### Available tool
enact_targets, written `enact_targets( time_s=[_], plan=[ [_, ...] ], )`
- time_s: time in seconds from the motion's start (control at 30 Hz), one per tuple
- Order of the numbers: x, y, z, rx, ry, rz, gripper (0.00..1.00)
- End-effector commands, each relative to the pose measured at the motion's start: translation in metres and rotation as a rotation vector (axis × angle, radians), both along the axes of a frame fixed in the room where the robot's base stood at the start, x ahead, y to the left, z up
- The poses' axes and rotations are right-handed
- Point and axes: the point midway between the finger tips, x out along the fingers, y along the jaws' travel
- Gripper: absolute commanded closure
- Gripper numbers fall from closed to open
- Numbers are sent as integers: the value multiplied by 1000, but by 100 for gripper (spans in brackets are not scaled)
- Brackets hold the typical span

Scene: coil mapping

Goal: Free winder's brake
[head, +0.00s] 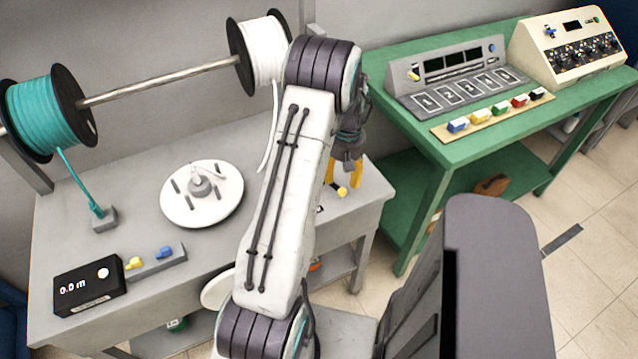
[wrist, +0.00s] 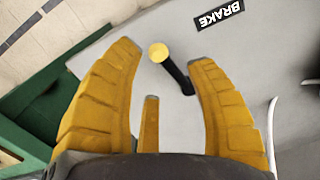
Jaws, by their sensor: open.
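The brake lever has a black arm and a yellow knob, and the knob (wrist: 158,53) shows in the wrist view between and just beyond my fingertips. A black label reading BRAKE (wrist: 219,15) lies beside it on the grey bench top. My gripper (wrist: 170,80) is open, its yellow fingers on either side of the lever, holding nothing. In the head view my gripper (head: 344,173) hangs over the bench's right end, with the yellow knob (head: 341,191) just below it. The winder's white disc (head: 222,212) with several dark pegs sits on the bench, left of my arm.
A teal spool (head: 48,112) and a white spool (head: 262,50) hang on a rod (head: 160,80) behind the bench. A black meter (head: 90,286) reading 0.0 m stands at the front left. A green table (head: 460,155) with control panels stands to the right.

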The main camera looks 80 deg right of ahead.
Motion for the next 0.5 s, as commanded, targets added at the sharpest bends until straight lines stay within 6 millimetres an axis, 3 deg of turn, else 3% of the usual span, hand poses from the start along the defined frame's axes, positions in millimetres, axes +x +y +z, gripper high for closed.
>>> enact_targets(
  time_s=[0.5],
  plan=[
    [-1,-13,2,-46,-3,291,50]
  ],
)
